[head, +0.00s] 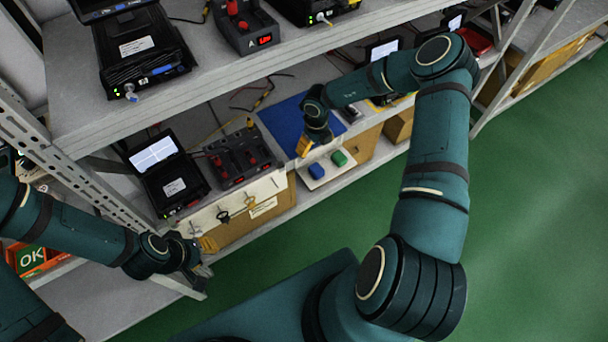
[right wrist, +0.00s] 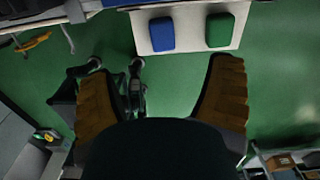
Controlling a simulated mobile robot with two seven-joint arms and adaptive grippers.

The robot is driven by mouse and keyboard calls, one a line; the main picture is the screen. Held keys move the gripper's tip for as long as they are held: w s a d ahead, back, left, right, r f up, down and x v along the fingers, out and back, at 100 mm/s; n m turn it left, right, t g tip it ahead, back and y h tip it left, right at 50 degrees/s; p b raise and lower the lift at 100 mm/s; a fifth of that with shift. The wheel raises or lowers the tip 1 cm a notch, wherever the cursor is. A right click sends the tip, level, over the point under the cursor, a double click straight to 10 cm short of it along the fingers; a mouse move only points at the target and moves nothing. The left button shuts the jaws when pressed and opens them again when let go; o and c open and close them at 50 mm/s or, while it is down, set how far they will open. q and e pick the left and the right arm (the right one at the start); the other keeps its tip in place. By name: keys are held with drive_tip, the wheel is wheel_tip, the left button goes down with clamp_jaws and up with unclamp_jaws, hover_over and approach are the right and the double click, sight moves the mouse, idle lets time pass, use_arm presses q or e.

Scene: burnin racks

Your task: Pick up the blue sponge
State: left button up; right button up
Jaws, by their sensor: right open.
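The blue sponge (head: 317,171) is a small block on a white tray (head: 311,183) at the front of the lower shelf. A green block (head: 338,158) lies beside it on the right. In the right wrist view the blue sponge (right wrist: 161,34) is near the top, left of the green block (right wrist: 220,30). My right gripper (head: 304,147) is just left of the tray in the head view; its wide-apart orange fingers (right wrist: 160,100) are open and empty, apart from the sponge. My left gripper (head: 206,256) is near the shelf front at lower left, its jaws unclear.
A blue mat (head: 285,126) lies behind the tray. A black case with a lit screen (head: 155,155) and a device with red knobs (head: 240,160) stand left on the lower shelf. The upper shelf (head: 235,85) overhangs. Green floor (head: 540,220) is clear at right.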

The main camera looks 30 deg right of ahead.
sight(314, 166)
wheel_tip(314, 166, down, 8)
drive_tip(key=shift+d+f+b, duration=0.1)
drive_tip(key=shift+f+b, duration=0.1)
drive_tip(key=shift+b, duration=0.7)
wheel_tip(314, 166, down, 5)
drive_tip(key=shift+w+f+b, duration=0.1)
drive_tip(key=shift+w+b, duration=0.05)
drive_tip(key=shift+b, duration=0.7)
drive_tip(key=c, duration=1)
